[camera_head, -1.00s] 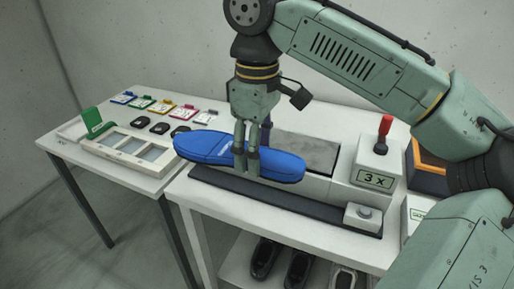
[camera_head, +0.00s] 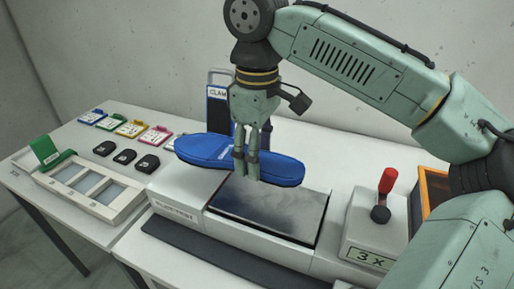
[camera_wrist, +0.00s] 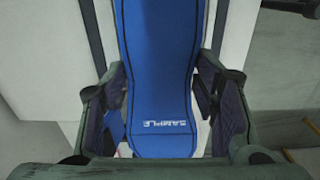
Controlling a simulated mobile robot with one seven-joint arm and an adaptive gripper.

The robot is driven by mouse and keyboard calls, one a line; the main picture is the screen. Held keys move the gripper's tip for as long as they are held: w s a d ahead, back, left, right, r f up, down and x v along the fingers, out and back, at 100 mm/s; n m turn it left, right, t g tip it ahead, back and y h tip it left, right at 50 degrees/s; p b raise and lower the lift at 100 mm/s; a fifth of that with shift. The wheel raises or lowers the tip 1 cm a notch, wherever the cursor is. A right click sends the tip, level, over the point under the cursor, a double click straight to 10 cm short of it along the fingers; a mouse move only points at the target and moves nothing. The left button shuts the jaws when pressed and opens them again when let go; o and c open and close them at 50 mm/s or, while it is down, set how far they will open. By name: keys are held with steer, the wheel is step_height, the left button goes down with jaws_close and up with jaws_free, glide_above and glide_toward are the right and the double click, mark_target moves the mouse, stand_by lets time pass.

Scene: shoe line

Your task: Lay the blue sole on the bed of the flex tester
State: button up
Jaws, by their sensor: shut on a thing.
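The blue sole (camera_head: 205,152) is held flat in my gripper (camera_head: 246,178), which is shut across its middle. In the wrist view the sole (camera_wrist: 160,60) runs up between the two fingers, with the word SAMPLE printed on it. The flex tester (camera_head: 185,213) is a white machine with a dark grey bed (camera_head: 270,212). In the head view the sole appears at the bed's far edge, over its far left part. The bed's surface looks bare. I cannot tell the exact gap between sole and bed.
A red-knobbed lever (camera_head: 386,182) stands on the tester's right part, by a "3 X" sign (camera_head: 369,258). A dark blue clamp board (camera_head: 219,108) stands behind the sole. At left are a white tray (camera_head: 88,195), black pieces (camera_head: 124,157) and coloured tags (camera_head: 133,128).

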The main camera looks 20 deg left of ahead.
mark_target(256, 195)
steer(key=shift+f+b, duration=1.75)
steer(key=shift+f, duration=2.2)
steer(key=o, duration=1.4)
step_height(256, 195, up, 12)
steer(key=shift+r, duration=0.1)
steer(key=shift+s, duration=0.1)
